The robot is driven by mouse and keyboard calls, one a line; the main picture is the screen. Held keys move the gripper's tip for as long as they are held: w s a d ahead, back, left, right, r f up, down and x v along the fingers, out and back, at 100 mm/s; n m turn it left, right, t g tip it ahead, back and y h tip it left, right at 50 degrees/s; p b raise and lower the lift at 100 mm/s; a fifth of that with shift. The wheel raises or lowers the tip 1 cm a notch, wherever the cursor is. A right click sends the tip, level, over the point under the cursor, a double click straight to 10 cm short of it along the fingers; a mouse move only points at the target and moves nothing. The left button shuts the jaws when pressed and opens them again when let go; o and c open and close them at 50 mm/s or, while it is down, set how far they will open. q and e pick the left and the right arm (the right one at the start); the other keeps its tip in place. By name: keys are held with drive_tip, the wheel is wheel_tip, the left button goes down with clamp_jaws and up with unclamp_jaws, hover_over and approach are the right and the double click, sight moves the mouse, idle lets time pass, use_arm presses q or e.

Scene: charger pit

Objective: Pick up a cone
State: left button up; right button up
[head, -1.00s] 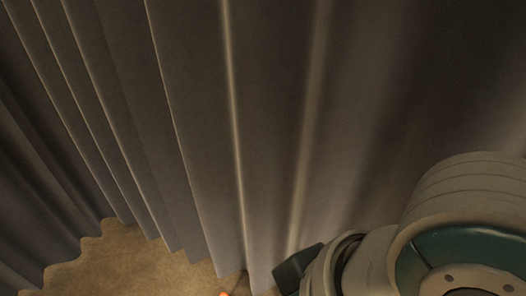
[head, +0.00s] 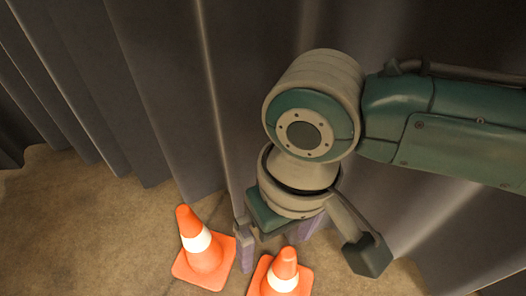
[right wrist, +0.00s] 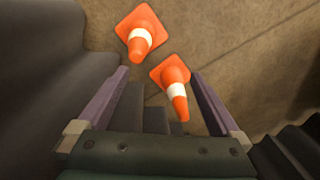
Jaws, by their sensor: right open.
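Two orange cones with white bands stand upright on the floor in the head view. One cone (head: 200,248) is at lower centre-left, and a second cone (head: 283,275) is at the bottom edge, partly cut off. My right gripper (head: 277,243) is open and empty, with its purple fingers pointing down beside the cones. In the right wrist view the open gripper (right wrist: 160,75) has one cone (right wrist: 174,82) showing between its fingers, nearer the right finger. The other cone (right wrist: 142,35) lies beyond the fingertips. I cannot tell whether a finger touches a cone. My left gripper is out of view.
A dark grey pleated curtain (head: 150,90) hangs close behind the cones and my right arm. Bare brown floor (head: 80,230) lies open to the left of the cones.

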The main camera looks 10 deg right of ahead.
sight(286, 250)
drive_tip(key=shift+m+h, duration=0.4)
drive_tip(key=w+d+f+b, duration=0.1)
drive_tip(key=f+b, duration=0.1)
drive_tip(key=f, duration=0.1)
drive_tip(key=w+f+b, duration=0.1)
drive_tip(key=f+b, duration=0.1)
drive_tip(key=f, duration=0.1)
drive_tip(key=w+d+f+b, duration=0.1)
drive_tip(key=f, duration=0.2)
drive_tip(key=shift+w+d+b, duration=0.15)
drive_tip(key=shift+d+b, duration=0.2)
drive_tip(key=shift+b, duration=0.05)
wheel_tip(286, 250, down, 5)
drive_tip(key=b, duration=0.4)
drive_tip(key=shift+r, duration=0.2)
drive_tip(key=f+b, duration=0.1)
drive_tip(key=b, duration=0.1)
drive_tip(key=f+b, duration=0.4)
drive_tip(key=shift+s+d, duration=0.25)
drive_tip(key=shift+s, duration=0.1)
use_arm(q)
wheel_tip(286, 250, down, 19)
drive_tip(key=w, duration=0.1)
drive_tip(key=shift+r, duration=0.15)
use_arm(e)
drive_tip(key=shift+r, duration=0.1)
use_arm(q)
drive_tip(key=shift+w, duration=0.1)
